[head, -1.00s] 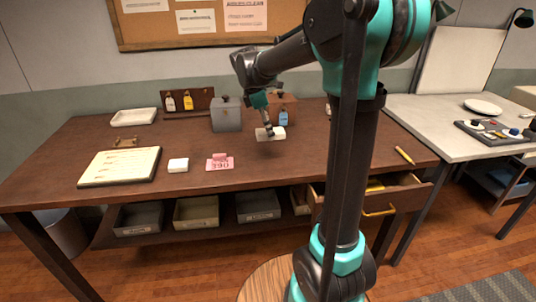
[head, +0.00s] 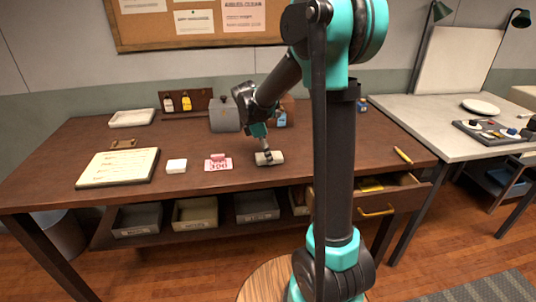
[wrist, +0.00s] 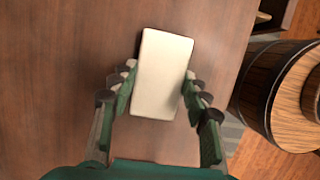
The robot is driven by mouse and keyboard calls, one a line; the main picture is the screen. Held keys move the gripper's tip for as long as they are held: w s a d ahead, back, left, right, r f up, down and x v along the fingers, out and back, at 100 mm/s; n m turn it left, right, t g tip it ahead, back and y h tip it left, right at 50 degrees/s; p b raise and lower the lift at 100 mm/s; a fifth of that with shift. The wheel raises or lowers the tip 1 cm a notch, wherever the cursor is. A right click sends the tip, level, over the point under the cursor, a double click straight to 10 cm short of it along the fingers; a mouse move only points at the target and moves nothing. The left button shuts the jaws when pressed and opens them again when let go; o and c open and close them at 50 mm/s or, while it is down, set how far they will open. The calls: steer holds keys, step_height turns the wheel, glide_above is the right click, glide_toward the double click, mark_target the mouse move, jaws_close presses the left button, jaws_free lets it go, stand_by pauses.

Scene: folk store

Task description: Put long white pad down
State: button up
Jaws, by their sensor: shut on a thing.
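The long white pad (head: 277,157) is a plain off-white block near the front edge of the brown table, to the right of the pink number tag. In the wrist view the pad (wrist: 163,72) lies lengthwise between the fingers and reaches out past their tips. My gripper (head: 263,155) is shut on it, with a finger on each long side; it also shows in the wrist view (wrist: 160,86). The pad is at or just above the tabletop; I cannot tell whether it touches.
A grey box (head: 224,115) stands behind. An open drawer (head: 375,199) is at the front right.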

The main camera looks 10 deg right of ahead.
mark_target(259, 156)
steer(key=shift+f, duration=0.1)
steer(key=o, duration=1.3)
steer(key=v, duration=1.2)
steer(key=s+d+f+m, duration=0.2)
steer(key=s, duration=0.1)
steer(key=s+d+f+m+t+y, duration=0.1)
steer(key=s+f+m, duration=0.2)
steer(key=s+d+f+m+y, duration=0.1)
steer(key=s+d+f+m, duration=0.1)
steer(key=s+f+m, duration=0.1)
steer(key=shift+s+d+f+t, duration=0.25)
steer(key=shift+s+d+t, duration=0.05)
steer(key=shift+s, duration=0.15)
steer(key=s+f+m+t, duration=0.1)
steer(key=s+f+m, duration=0.2)
steer(key=s, duration=0.1)
steer(key=s+d+f+m+y, duration=0.1)
steer(key=s+f+m, duration=0.2)
steer(key=s, duration=0.1)
steer(key=s+d+f+m+t, duration=0.1)
steer(key=s+f+m, duration=0.2)
steer(key=s+m, duration=0.1)
steer(key=shift+d+f+t, duration=0.15)
steer(key=shift+f+t, duration=0.1)
steer(key=shift+t, duration=0.05)
